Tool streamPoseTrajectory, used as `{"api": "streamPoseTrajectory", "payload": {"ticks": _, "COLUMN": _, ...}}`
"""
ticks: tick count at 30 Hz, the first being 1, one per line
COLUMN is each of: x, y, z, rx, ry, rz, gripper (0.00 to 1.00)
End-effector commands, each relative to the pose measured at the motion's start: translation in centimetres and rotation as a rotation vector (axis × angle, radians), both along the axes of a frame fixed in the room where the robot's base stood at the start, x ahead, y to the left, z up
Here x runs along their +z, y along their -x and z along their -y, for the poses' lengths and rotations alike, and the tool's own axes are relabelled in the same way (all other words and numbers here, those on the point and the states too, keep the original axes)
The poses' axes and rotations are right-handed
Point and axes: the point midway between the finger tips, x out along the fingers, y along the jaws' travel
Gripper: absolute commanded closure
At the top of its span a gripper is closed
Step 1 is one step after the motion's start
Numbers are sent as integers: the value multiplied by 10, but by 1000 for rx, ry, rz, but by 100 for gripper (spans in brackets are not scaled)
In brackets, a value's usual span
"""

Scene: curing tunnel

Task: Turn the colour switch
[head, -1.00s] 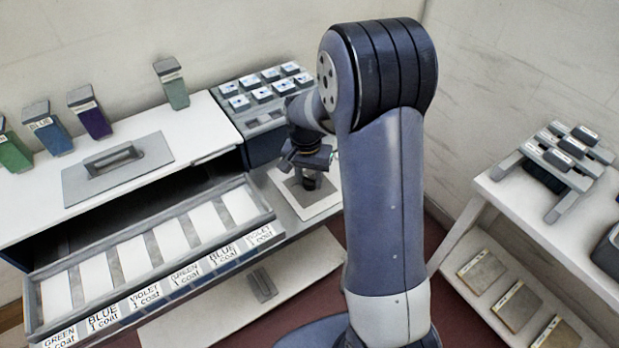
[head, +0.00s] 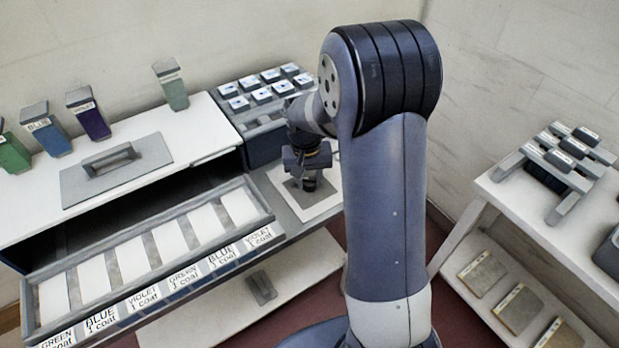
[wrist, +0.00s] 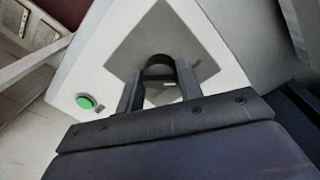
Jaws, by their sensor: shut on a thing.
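The colour switch, a dark round knob (wrist: 159,72), stands on a dark grey square plate (wrist: 150,38) set in a white panel. In the wrist view my gripper (wrist: 160,80) has its two fingers on either side of the knob, shut on it. In the head view my gripper (head: 309,180) points down at the white panel (head: 325,205) to the right of the long tray. The knob's pointer and any markings are mostly hidden by the fingers.
A green button (wrist: 86,102) sits on the panel near the gripper. A long tray (head: 150,265) of white plates with colour labels juts out at left. A rack of small blocks (head: 262,95) stands just behind the gripper. A white shelf table (head: 530,205) is at right.

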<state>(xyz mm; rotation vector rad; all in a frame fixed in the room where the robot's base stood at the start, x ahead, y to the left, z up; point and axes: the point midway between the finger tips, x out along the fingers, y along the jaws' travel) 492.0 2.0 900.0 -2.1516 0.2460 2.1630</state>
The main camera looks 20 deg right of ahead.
Motion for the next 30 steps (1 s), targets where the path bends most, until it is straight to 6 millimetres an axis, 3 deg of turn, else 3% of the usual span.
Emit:
{"api": "streamPoseTrajectory", "payload": {"ticks": 4, "x": 2, "y": -2, "z": -1, "rx": 2, "ry": -1, "rz": 6, "gripper": 88}}
{"api": "streamPoseTrajectory", "payload": {"ticks": 5, "x": 2, "y": -2, "z": -1, "rx": 2, "ry": -1, "rz": 6, "gripper": 64}}
{"api": "streamPoseTrajectory", "payload": {"ticks": 12, "x": 1, "y": -1, "z": 0, "rx": 0, "ry": 0, "rz": 3, "gripper": 45}}
{"api": "streamPoseTrajectory", "payload": {"ticks": 22, "x": 8, "y": -1, "z": -1, "rx": -1, "ry": 0, "rz": 3, "gripper": 45}}
{"api": "streamPoseTrajectory", "payload": {"ticks": 30, "x": 58, "y": -2, "z": -4, "rx": 0, "ry": -1, "rz": 8, "gripper": 45}}
